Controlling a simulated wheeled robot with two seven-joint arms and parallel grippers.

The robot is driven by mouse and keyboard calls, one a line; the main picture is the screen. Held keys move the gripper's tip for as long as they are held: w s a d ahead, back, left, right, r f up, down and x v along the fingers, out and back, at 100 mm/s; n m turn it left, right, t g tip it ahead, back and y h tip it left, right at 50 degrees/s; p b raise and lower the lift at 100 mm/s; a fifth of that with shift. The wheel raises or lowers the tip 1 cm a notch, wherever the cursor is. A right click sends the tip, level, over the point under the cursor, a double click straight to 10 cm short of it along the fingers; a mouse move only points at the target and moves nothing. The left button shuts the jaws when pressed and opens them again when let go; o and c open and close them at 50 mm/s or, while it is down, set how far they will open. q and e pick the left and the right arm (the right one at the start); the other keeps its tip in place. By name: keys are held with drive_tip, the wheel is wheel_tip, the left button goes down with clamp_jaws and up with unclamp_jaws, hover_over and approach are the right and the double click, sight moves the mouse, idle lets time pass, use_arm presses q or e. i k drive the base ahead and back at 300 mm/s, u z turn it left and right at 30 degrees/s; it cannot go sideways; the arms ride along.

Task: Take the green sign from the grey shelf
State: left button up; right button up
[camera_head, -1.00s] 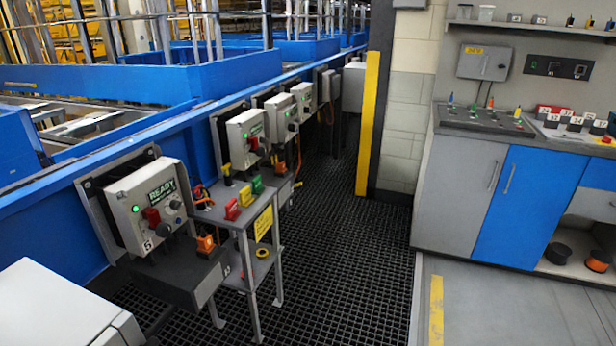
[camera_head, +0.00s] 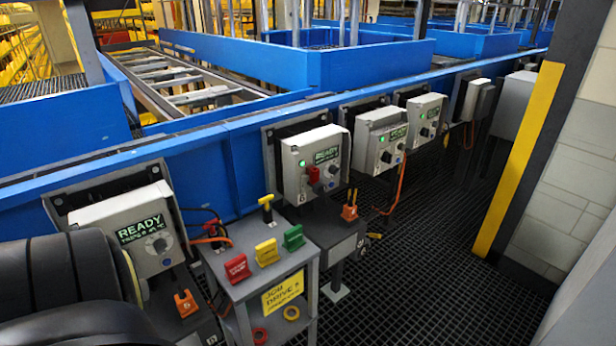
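The green sign (camera_head: 293,238) stands on the top of a small grey shelf (camera_head: 262,287), at its right rear part. It is a small flat block with a thicker upper part. A yellow sign (camera_head: 267,252) stands just left of it, and a red sign (camera_head: 237,268) stands further left. Neither gripper shows in the view. Dark rounded parts of my arm fill the lower left corner and hide part of the scene there.
Grey control boxes (camera_head: 325,152) with green READY displays line the blue conveyor rail (camera_head: 226,131). Orange plugs (camera_head: 349,212) and cables hang near them. Red and yellow rings lie lower on the shelf stand. Black grating floor (camera_head: 420,270) is open on the right, up to a yellow-edged pillar (camera_head: 517,160).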

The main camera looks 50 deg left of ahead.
sight(294, 240)
drive_tip(key=u, duration=1)
drive_tip(key=i, duration=1.1)
drive_tip(key=u, duration=1.15)
